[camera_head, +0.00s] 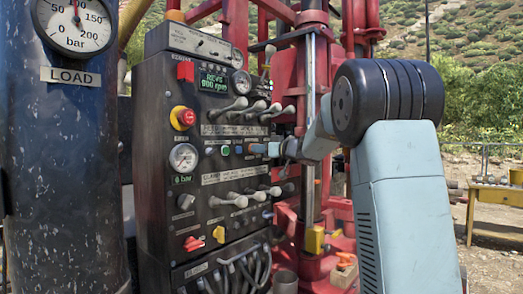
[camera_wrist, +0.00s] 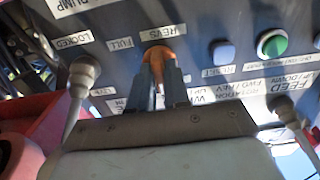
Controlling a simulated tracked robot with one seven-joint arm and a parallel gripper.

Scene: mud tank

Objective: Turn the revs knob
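The revs knob (camera_wrist: 158,55) is orange and sits on the dark control panel beside a REVS label in the wrist view. My gripper (camera_wrist: 161,72) has its two dark fingers on either side of the knob's grip, with orange showing in the narrow gap between them. The fingers look closed on it. In the head view my gripper (camera_head: 257,148) reaches the panel (camera_head: 155,130) from the right and mostly hides the knob. The green display (camera_head: 213,82) above reads REVS, about 900 rpm.
A green button (camera_wrist: 272,43) and a blue-grey reset button (camera_wrist: 222,52) sit right of the knob in the wrist view. A grey lever (camera_wrist: 82,75) stands to its left. Several levers (camera_head: 230,108) stick out above and below in the head view. Red rig structure rises behind.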

